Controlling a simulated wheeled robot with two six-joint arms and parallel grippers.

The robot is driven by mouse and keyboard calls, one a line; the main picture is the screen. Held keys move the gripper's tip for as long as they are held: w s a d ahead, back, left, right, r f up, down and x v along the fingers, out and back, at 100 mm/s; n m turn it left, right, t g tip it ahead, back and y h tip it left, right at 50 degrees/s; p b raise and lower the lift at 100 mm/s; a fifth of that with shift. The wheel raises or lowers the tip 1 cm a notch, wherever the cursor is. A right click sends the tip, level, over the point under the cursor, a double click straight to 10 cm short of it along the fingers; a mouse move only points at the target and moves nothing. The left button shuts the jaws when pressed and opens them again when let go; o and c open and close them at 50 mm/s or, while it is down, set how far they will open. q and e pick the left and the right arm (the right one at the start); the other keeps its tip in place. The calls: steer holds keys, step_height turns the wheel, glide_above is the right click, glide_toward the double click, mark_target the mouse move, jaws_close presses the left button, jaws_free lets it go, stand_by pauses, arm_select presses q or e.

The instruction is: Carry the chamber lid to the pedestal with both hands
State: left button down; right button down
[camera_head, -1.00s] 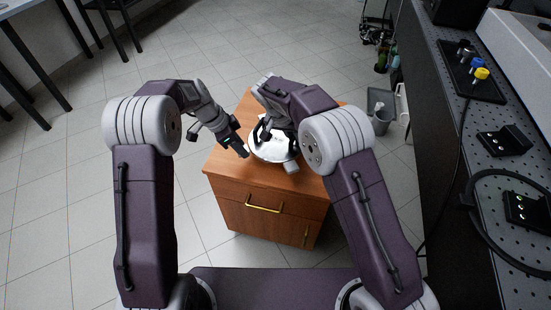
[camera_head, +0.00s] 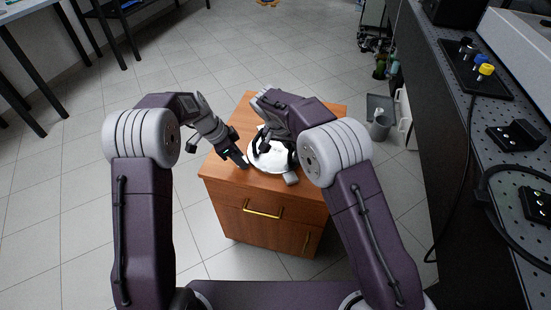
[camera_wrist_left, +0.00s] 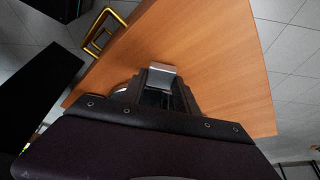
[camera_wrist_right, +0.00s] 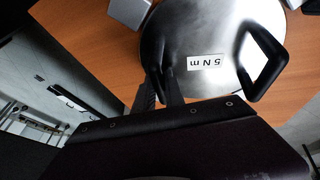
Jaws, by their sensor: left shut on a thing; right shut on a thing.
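The chamber lid (camera_head: 268,158) is a round, shiny silver disc over the top of the wooden cabinet (camera_head: 225,172). Any gap beneath it cannot be judged. In the right wrist view the lid (camera_wrist_right: 180,40) bears a "5 N m" label and a black handle (camera_wrist_right: 275,65). My left gripper (camera_head: 244,162) is shut at the lid's left edge, with a small grey block (camera_wrist_left: 162,76) at its fingertips. Another grey block (camera_head: 291,179) sits at the lid's front right edge.
The cabinet has a brass drawer handle (camera_head: 262,212). A dark bench with a perforated top (camera_head: 470,130) runs along the right. A grey bin (camera_head: 380,126) stands behind the cabinet to the right. Tiled floor (camera_head: 80,200) is open to the left.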

arm_select(q)
steer(key=c, duration=1.2)
jaws_free()
steer(key=shift+a+f, duration=0.2)
steer(key=shift+f, duration=0.1)
arm_select(e)
steer(key=c, duration=1.7)
jaws_free()
steer(key=shift+d+f, duration=0.2)
arm_select(q)
steer(key=shift+o, duration=1.4)
arm_select(e)
steer(key=o, duration=0.3)
steer(key=shift+r, duration=0.1)
arm_select(q)
steer(key=shift+d+r, duration=0.1)
arm_select(e)
steer(key=shift+a, duration=0.1)
arm_select(q)
steer(key=v, duration=1.2)
arm_select(e)
steer(key=v, duration=1.2)
arm_select(q)
steer(key=shift+s, duration=0.1)
